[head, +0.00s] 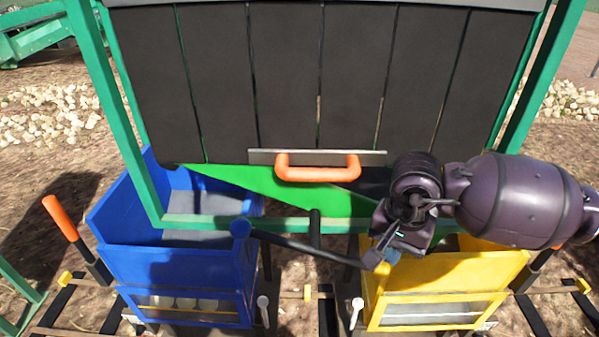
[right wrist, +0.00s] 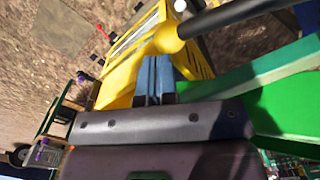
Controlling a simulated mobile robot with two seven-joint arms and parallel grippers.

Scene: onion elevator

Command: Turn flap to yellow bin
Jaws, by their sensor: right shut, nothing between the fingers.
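The flap handle is a black bar (head: 295,243) with a blue ball (head: 240,228) on its left end, and it slopes down to the right. Its yellow ball (right wrist: 170,40) shows in the right wrist view. A green sloping panel (head: 270,188) lies behind the bar. My right gripper (head: 376,257) is shut and empty at the bar's right end; its bluish fingers (right wrist: 155,77) point at the yellow ball, very close to it. Whether they touch cannot be told. The yellow bin (head: 450,272) stands below right, partly hidden by my right arm. My left gripper is out of view.
A blue bin (head: 180,270) stands at the left. A dark slatted cover (head: 290,75) with an orange handle (head: 317,166) hangs above, inside a green frame (head: 110,110). An orange-gripped lever (head: 62,218) stands at far left.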

